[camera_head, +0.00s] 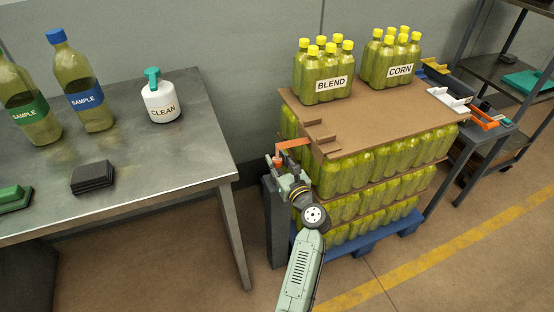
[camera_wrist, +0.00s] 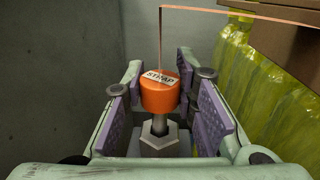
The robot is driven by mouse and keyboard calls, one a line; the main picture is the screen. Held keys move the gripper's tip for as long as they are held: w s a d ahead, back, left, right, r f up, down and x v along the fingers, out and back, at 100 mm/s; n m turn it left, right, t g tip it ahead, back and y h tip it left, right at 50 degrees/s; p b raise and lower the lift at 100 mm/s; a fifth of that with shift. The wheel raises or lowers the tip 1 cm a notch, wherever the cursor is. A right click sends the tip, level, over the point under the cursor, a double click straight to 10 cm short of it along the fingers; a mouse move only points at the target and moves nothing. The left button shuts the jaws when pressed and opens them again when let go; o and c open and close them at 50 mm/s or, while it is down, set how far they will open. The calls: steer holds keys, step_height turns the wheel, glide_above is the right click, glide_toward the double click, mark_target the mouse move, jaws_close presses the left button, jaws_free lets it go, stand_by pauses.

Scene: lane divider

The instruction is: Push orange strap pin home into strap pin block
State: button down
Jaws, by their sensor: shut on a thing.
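The orange strap pin (camera_wrist: 160,95) has a round orange head with a STRAP label and a grey metal shank. It stands between the purple pads of my gripper (camera_wrist: 161,100), which is shut on it. The shank meets a grey hexagonal part (camera_wrist: 158,138); I cannot tell how deep it sits. In the head view the pin (camera_head: 278,160) shows small at my gripper (camera_head: 281,168), above a dark grey post (camera_head: 275,225) beside the pallet stack. I cannot tell whether this post is the strap pin block. An orange strap (camera_head: 293,144) runs from near the pin to the stack.
The pallet stack of bottles with its cardboard top (camera_head: 370,115) stands right of my gripper. BLEND (camera_head: 325,75) and CORN (camera_head: 390,60) packs stand on top. A steel table (camera_head: 190,150) with bottles is at the left. The gap between table and stack is narrow.

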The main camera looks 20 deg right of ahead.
steer(key=shift+f+b, duration=0.55)
steer(key=shift+f, duration=0.35)
steer(key=c, duration=1.2)
jaws_free()
steer(key=shift+s, duration=0.15)
steer(key=s, duration=0.7)
steer(key=s+d, duration=0.1)
steer(key=s, duration=0.3)
steer(key=shift+s, duration=0.35)
steer(key=shift+d, duration=0.1)
